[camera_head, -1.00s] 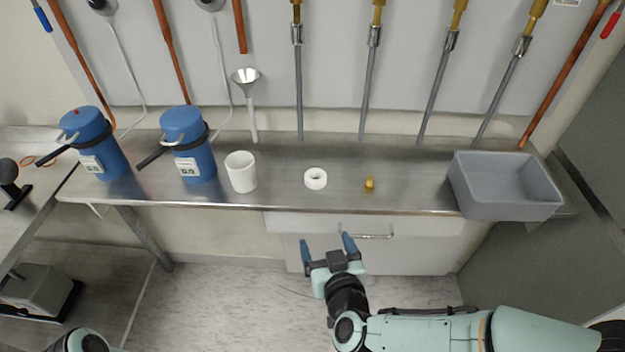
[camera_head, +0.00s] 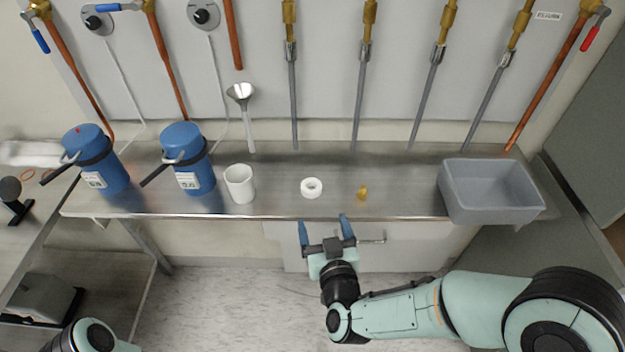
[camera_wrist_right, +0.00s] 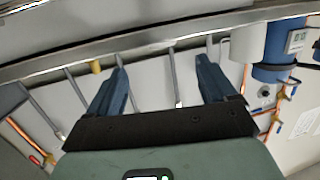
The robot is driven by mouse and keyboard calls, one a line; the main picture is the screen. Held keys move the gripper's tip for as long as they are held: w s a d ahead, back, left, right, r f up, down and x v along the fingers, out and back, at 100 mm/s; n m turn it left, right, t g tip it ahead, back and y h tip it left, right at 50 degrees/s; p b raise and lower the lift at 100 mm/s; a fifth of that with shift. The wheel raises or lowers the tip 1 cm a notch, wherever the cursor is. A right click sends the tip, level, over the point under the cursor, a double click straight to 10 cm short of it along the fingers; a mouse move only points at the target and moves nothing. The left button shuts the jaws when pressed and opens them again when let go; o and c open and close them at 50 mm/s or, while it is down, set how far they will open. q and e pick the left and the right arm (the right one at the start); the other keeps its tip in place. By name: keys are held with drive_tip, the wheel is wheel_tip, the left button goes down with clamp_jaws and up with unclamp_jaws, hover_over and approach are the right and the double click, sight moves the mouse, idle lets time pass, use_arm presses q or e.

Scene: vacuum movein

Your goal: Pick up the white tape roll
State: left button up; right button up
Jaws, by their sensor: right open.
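The white tape roll (camera_head: 311,188) lies flat on the steel shelf (camera_head: 400,207) in the head view, its hole facing up. It stands between a white cup and a small yellow piece. My right gripper (camera_head: 324,221) is open and empty at the shelf's front edge, just in front of the roll and apart from it. Its two blue fingers also show in the right wrist view (camera_wrist_right: 160,68), with nothing between them; I cannot make out the roll there. My left gripper is out of view; only part of that arm shows at bottom left.
The white cup (camera_head: 239,183) and two blue canisters (camera_head: 189,160) stand left of the roll. The small yellow piece (camera_head: 362,193) and a grey bin (camera_head: 490,192) are to its right. A funnel (camera_head: 241,95) and several pipes line the back wall. A drawer handle (camera_head: 372,238) is below the shelf.

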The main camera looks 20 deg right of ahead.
sight(313, 190)
drive_tip(key=w, duration=0.3)
drive_tip(key=w+b, duration=0.1)
drive_tip(key=shift+w+d+f, duration=0.2)
drive_tip(key=shift+w+f, duration=0.15)
drive_tip(key=shift+f, duration=0.05)
drive_tip(key=shift+w+d, duration=0.15)
drive_tip(key=shift+w, duration=2.9)
drive_tip(key=c, duration=1.1)
